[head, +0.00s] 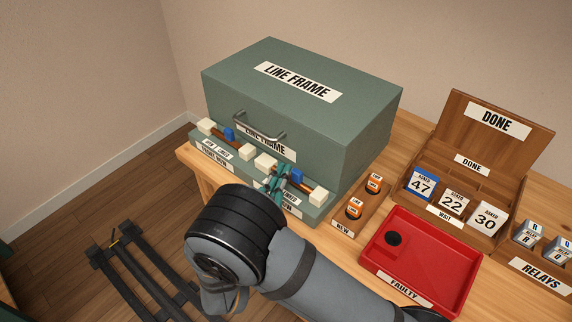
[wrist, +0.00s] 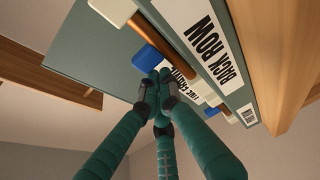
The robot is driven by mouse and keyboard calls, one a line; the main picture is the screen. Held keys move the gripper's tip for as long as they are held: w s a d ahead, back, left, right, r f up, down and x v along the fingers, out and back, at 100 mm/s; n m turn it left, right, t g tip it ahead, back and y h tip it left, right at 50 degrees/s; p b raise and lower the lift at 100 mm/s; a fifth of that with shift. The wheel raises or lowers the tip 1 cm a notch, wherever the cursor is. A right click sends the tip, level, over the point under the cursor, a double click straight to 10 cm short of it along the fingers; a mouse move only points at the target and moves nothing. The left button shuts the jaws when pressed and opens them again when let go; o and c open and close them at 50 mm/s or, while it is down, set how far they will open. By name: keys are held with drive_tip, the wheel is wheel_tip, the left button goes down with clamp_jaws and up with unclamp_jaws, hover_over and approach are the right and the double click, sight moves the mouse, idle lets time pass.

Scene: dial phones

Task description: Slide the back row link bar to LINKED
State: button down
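The grey-green LINE FRAME case (head: 350,125) has two bar slides along its front ledge. The right slide has a blue knob (head: 297,175) on a brown rod, nearer its right cream end block (head: 318,197). In the wrist view the BACK ROW label (wrist: 210,42) lies beside this slide, with the blue knob (wrist: 147,58) close to my fingertips. My gripper (head: 277,181) is at the ledge, just left of that knob in the head view. Its fingertips (wrist: 160,82) are together with nothing visible between them; contact with the knob is unclear. My fingers partly hide the rod; the position label is unreadable.
The left slide's blue knob (head: 229,134) sits near its left cream block. Right of the case are a wooden NEW holder (head: 373,205) with orange-labelled relays, a red FAULTY tray (head: 445,262) and a DONE box (head: 520,150). Free space lies before the ledge.

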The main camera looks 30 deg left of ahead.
drive_tip(key=shift+d, duration=0.2)
drive_tip(key=v, duration=1.2)
drive_tip(key=shift+a, duration=0.15)
drive_tip(key=shift+f, duration=0.1)
